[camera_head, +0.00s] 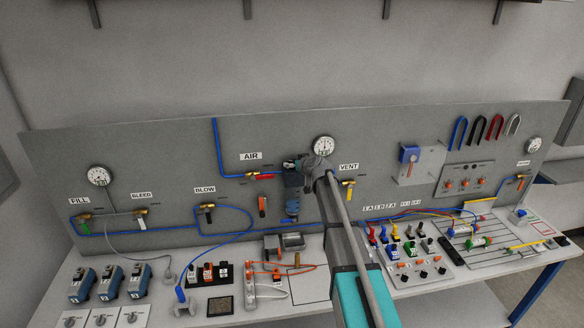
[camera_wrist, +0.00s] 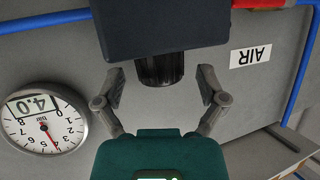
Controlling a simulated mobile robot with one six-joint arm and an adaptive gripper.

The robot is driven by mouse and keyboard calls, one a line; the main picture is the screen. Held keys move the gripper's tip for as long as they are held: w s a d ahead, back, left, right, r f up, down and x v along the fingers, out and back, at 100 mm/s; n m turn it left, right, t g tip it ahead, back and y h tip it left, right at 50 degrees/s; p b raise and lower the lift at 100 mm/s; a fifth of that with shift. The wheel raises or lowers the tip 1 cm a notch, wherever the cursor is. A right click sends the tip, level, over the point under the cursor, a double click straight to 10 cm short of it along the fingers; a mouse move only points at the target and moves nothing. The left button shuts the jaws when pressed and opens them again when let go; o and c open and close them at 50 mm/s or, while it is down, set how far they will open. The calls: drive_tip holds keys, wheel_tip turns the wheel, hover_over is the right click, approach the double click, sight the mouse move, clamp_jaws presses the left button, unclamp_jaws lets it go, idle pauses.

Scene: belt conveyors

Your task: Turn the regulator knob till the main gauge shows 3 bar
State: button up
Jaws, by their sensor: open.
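The main gauge (camera_head: 323,146) is a round white dial on the panel, just above my gripper (camera_head: 314,166) in the head view. In the wrist view the gauge (camera_wrist: 35,132) is upside down at the left, with a red needle and a readout that seems to be 4.0. The dark regulator block (camera_wrist: 155,25) carries a black ribbed knob (camera_wrist: 160,69). My gripper (camera_wrist: 160,90) is open, with one finger on each side of the knob and visible gaps between. In the head view my gripper hides the knob.
The AIR label (camera_head: 251,156) and a red-handled valve (camera_head: 262,177) are left of the regulator. The VENT valve (camera_head: 348,184) with a yellow handle is close on the right. Blue hoses (camera_head: 217,145) run along the panel. Switches and connectors crowd the bench below.

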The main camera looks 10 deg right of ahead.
drive_tip(key=shift+w+a+f, duration=0.2)
drive_tip(key=shift+w, duration=0.3)
drive_tip(key=c, duration=1.1)
drive_tip(key=shift+a, duration=0.3)
drive_tip(key=shift+c, duration=0.3)
drive_tip(key=shift+d, duration=0.3)
